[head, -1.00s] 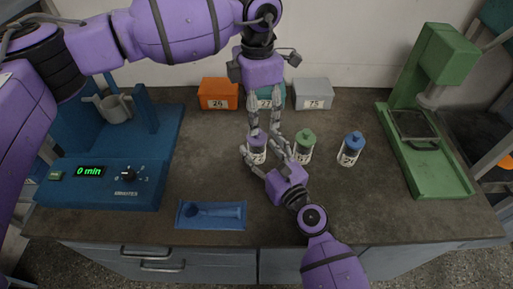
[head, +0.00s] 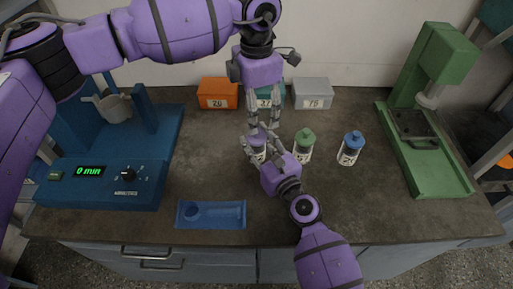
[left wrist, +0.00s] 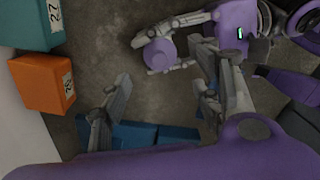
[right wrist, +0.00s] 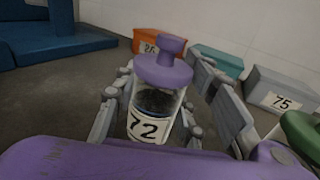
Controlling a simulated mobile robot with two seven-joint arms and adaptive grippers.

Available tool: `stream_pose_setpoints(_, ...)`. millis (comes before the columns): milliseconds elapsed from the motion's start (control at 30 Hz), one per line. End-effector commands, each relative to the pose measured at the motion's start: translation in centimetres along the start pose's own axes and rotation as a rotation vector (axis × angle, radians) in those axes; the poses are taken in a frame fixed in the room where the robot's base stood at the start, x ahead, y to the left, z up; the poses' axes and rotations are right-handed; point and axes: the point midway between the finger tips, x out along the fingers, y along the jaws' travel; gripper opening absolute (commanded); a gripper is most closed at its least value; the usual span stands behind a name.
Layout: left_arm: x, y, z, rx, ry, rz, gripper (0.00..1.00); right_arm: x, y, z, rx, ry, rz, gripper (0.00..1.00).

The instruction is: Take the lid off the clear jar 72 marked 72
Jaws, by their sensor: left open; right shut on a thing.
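The clear jar 72 (right wrist: 155,112) stands upright with dark grains inside and a purple knobbed lid (right wrist: 164,68) on top. In the head view the lid (head: 257,138) is partly covered by fingers. My right gripper (head: 254,152) is shut around the jar's body, low from the front. My left gripper (head: 263,122) points down from behind, open, above and near the lid. In the left wrist view the lid (left wrist: 158,55) lies off to one side of my left fingers (left wrist: 158,97), apart from them, with my right fingers around the jar.
A green-lidded jar (head: 303,147) and a blue-lidded jar (head: 350,149) stand right of jar 72. Orange (head: 217,94), teal (right wrist: 218,60) and grey (head: 312,94) boxes stand behind. A blue tray (head: 211,214) lies in front, a blue shaker (head: 110,180) left, a green press (head: 425,150) right.

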Motion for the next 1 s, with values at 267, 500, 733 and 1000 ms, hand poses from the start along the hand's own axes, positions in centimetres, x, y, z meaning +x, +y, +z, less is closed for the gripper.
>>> stream_pose_setpoints(267,-1.4,0.2,0.6,0.027,-0.017,0.012,0.58,0.0,0.0,0.0,-0.001,0.0,-0.001,0.0)
stream_pose_setpoints(500,-2.6,0.1,0.8,0.437,-0.019,0.018,0.58,0.0,0.0,0.0,-0.001,0.0,-0.001,0.0)
stream_pose_setpoints(733,-3.6,0.0,0.8,0.964,-0.014,0.022,0.58,0.0,0.0,0.0,-0.001,0.0,0.0,0.0)
stream_pose_setpoints(1000,-4.5,-0.2,0.7,1.582,-0.007,0.022,0.58,0.0,0.0,0.0,-0.001,0.0,0.0,0.0)
